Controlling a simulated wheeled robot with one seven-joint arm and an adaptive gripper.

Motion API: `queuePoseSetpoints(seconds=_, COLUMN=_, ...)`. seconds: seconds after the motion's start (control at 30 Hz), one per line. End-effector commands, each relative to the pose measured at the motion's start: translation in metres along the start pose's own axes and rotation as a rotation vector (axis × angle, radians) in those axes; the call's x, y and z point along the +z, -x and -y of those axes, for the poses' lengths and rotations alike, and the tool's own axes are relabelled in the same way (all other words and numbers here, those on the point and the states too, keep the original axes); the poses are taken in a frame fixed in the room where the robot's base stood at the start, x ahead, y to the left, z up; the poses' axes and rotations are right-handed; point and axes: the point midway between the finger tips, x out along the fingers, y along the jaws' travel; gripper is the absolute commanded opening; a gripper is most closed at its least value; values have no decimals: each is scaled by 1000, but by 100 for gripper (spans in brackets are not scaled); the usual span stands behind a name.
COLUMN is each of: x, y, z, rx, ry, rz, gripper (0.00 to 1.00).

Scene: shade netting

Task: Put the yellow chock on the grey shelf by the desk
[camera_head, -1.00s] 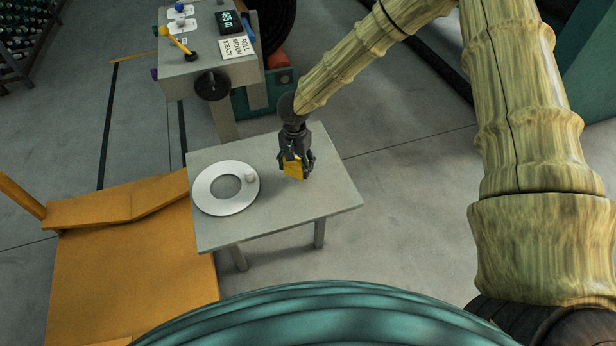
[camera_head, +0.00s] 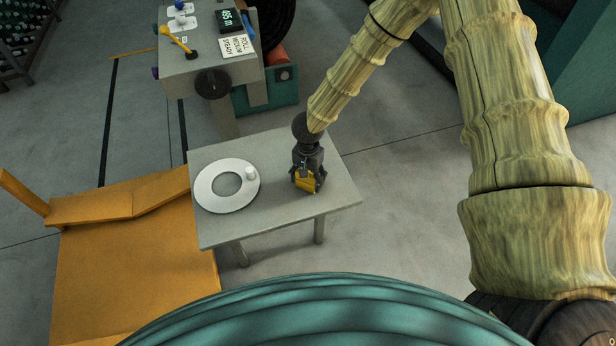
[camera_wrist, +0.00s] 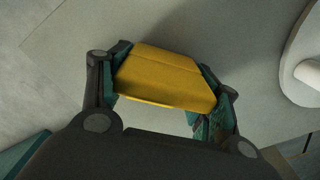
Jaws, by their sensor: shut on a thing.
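The yellow chock (camera_head: 305,182) is held between the fingers of my gripper (camera_head: 308,180), over the right part of the grey shelf (camera_head: 270,212). In the wrist view the chock (camera_wrist: 165,78) is a yellow block with a slanted end, and the fingers of my gripper (camera_wrist: 162,88) press on its two sides. The grey shelf top (camera_wrist: 190,25) fills most of the background there. I cannot tell whether the chock touches the shelf top or hangs just above it.
A white ring-shaped disc (camera_head: 209,195) with a small white knob (camera_head: 250,173) lies on the shelf's left part. A grey control desk (camera_head: 205,70) stands behind the shelf. An orange chair-like piece (camera_head: 130,260) is at the left. The shelf's front right is bare.

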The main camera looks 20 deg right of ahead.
Motion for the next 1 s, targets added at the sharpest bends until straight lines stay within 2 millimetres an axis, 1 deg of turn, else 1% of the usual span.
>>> queuePoseSetpoints(seconds=0.1, x=0, y=-1, z=0, rx=0, ry=0, rz=0, gripper=34)
queuePoseSetpoints(seconds=0.13, x=0, y=-2, z=0, rx=0, ry=1, rz=0, gripper=66)
queuePoseSetpoints(seconds=0.23, x=0, y=-1, z=0, rx=0, ry=0, rz=0, gripper=84)
queuePoseSetpoints(seconds=0.67, x=0, y=1, z=0, rx=0, ry=0, rz=0, gripper=84)
queuePoseSetpoints(seconds=0.77, x=0, y=10, z=1, rx=-2, ry=-2, rz=0, gripper=84)
queuePoseSetpoints(seconds=0.87, x=0, y=24, z=0, rx=-2, ry=-2, rz=0, gripper=84)
queuePoseSetpoints(seconds=1.0, x=-1, y=50, z=0, rx=-3, ry=-2, rz=0, gripper=84)
